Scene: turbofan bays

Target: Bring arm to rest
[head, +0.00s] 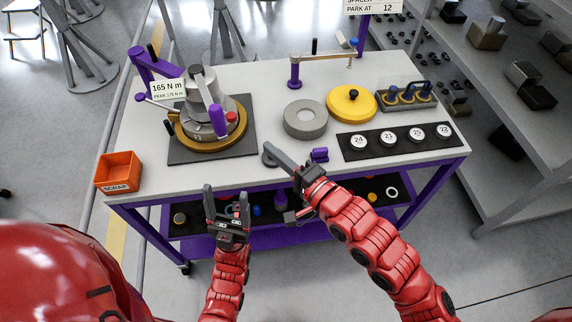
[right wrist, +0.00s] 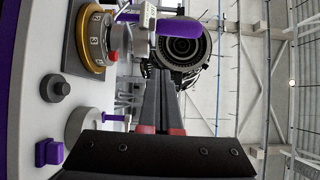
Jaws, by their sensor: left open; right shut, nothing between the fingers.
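My left gripper (head: 227,207) is open and empty, low in front of the table's front edge, its fingers pointing up in the head view. My right gripper (head: 272,150) is shut with nothing in it, above the front part of the white table (head: 270,178). Its fingers point to the upper left in the head view. In the right wrist view the shut fingers (right wrist: 161,95) stand side by side. Behind the right fingertips is a small dark grey round piece (head: 268,160), which also shows in the right wrist view (right wrist: 54,88). Both red arms come in from below.
A grey and gold unit (head: 200,105) with a "165 N m" display stands on a dark plate. Near it are a grey ring (head: 305,119), a yellow disc (head: 351,103), a black strip (head: 349,153) with numbered discs, a purple block (head: 319,155) and an orange scrap bin (head: 119,172).

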